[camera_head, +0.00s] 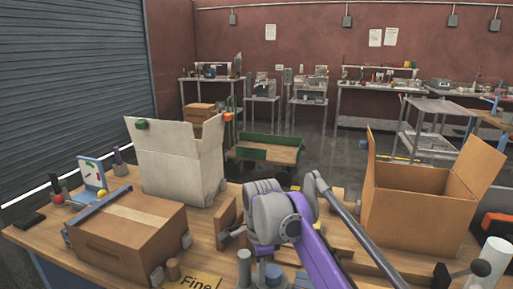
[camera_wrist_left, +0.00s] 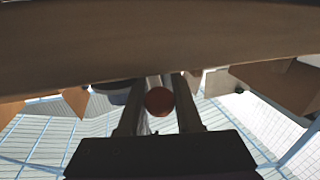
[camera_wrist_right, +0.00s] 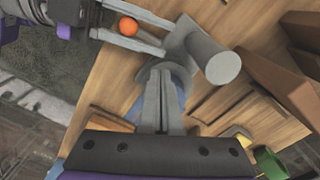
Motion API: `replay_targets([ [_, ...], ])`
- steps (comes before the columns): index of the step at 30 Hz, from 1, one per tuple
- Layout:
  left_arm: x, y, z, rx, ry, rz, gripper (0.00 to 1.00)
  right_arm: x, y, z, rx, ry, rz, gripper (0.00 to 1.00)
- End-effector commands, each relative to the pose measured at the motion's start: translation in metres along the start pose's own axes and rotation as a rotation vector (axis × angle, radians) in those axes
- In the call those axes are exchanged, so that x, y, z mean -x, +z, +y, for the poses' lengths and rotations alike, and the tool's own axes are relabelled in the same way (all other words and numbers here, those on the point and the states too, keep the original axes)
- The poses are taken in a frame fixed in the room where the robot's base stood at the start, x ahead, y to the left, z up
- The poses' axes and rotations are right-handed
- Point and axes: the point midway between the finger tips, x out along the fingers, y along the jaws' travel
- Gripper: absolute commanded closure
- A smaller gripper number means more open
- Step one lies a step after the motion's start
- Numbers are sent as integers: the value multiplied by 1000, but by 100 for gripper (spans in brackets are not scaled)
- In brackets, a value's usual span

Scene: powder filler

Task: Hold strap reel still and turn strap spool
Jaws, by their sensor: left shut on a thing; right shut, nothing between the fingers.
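In the right wrist view, a grey disc (camera_wrist_right: 165,72) and a grey cylinder (camera_wrist_right: 222,66) belong to a fixture over the wooden tabletop. I cannot tell which is the strap reel or spool. My right gripper (camera_wrist_right: 160,78) is shut and empty, its tips at the disc; contact is unclear. In the left wrist view, my left gripper (camera_wrist_left: 159,105) is shut on a round reddish ball (camera_wrist_left: 159,101). In the head view, my purple arm hides part of the bench.
A closed cardboard box (camera_head: 125,235) and a tall pale box (camera_head: 180,165) stand at the left. An open brown box (camera_head: 415,215) stands at the right, near a white cylinder (camera_head: 493,260). A green cart (camera_head: 265,150) is on the floor behind the bench.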

Motion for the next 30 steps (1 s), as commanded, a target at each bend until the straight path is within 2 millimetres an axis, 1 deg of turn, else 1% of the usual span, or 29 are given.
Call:
replay_targets([
  [20,0,0,0,0,-1,0,100,0,-6,-3,-1,0,2,100],
  [30,0,0,-1,0,-1,0,100,0,-3,-12,-1,-1,2,100],
])
